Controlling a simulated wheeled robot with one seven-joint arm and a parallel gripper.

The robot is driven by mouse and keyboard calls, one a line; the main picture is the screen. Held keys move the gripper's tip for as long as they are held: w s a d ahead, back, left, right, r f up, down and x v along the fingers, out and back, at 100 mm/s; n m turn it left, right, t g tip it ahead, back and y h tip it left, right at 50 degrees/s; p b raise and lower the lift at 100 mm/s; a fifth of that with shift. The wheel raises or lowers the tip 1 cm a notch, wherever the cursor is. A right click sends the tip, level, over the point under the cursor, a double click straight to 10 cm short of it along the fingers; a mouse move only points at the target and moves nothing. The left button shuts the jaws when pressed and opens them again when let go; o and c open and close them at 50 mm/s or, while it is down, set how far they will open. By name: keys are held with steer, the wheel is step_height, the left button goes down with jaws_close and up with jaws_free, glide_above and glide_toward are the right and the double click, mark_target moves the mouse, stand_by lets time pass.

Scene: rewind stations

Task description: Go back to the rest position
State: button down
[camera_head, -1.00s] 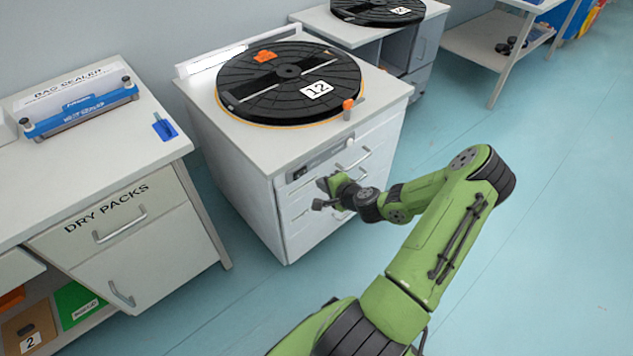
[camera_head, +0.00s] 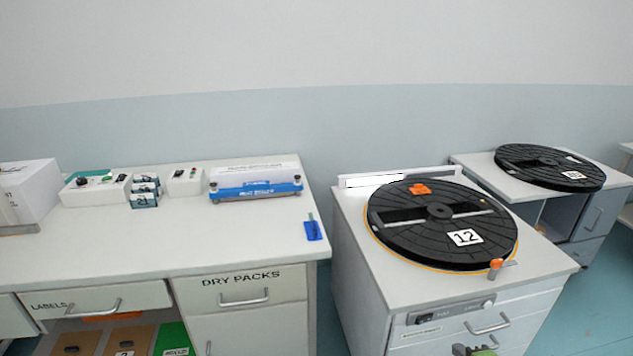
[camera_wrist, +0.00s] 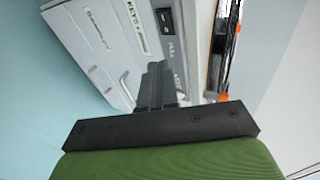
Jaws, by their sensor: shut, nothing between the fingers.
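My gripper (camera_wrist: 158,75) shows in the wrist view with its dark fingers together and nothing between them. Behind the fingers is the front of the white rewind cabinet (camera_wrist: 98,40), with its drawers and a black switch. I cannot tell how close they are. In the head view only a small dark and green piece of my arm's end shows at the bottom edge, before the cabinet (camera_head: 361,290). The black reel (camera_head: 440,240) marked 12 lies flat on the cabinet top, with an orange piece on it and an orange clip at its front edge.
A second black reel (camera_head: 548,166) lies on a station at the right. A long white bench (camera_head: 110,245) stands at the left, with a blue bag sealer (camera_head: 256,191) and small boxes on it. Blue floor (camera_head: 600,315) shows at the lower right.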

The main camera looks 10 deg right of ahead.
steer(key=a+r+n+g+y+p, duration=0.2)
steer(key=a+r+n+g+p, duration=0.5)
steer(key=a+r+n, duration=1)
steer(key=s+a+r+n+p, duration=0.1)
steer(key=s+a+r+p, duration=0.1)
steer(key=s+a+r, duration=0.3)
steer(key=s+a+r+n+p, duration=0.1)
steer(key=s+a+r+p, duration=0.1)
steer(key=s+a+r, duration=0.4)
steer(key=s+r, duration=0.5)
steer(key=r, duration=0.4)
steer(key=shift+t+h, duration=0.3)
steer(key=shift+s+d, duration=0.1)
